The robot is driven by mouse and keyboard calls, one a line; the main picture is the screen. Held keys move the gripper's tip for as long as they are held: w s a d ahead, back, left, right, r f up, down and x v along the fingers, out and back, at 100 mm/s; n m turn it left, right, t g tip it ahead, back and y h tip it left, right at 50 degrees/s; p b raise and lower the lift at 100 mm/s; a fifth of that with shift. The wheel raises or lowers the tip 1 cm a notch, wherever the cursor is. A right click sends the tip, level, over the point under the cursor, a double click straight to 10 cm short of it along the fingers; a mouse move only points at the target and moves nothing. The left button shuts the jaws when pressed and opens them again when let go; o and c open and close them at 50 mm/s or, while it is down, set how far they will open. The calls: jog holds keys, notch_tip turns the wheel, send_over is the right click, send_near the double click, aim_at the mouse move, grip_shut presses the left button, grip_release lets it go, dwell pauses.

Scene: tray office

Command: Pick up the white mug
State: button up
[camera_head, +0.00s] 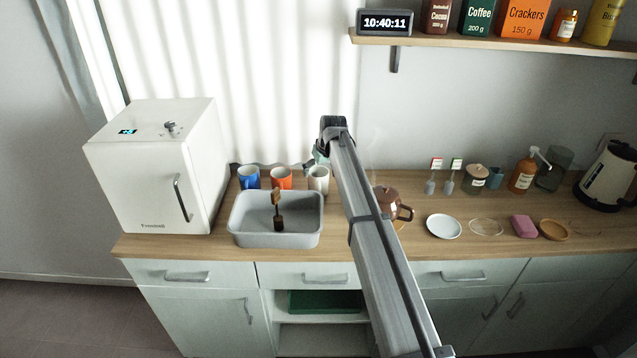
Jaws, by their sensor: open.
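The white mug (318,180) stands upright on the wooden counter, at the right end of a row with a blue mug (249,177) and an orange mug (281,178). My arm reaches in from the bottom of the picture and passes just right of the white mug. My gripper (320,158) shows only in small part, close to the white mug's rim in the picture and partly hidden by the arm. It is open. I cannot tell whether its fingers touch the mug.
A grey basin (240,224) holding a brush (277,208) stands in front of the mugs. A white appliance (150,180) is at left. A brown teapot (389,202) is right of the arm, partly hidden. A white plate (444,227) lies farther right. A shelf (480,42) hangs above.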

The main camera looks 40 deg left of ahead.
jog(key=shift+p+x, duration=1.25)
jog(key=shift+x, duration=1.55)
jog(key=shift+s+d, duration=0.15)
jog(key=c, duration=1.4)
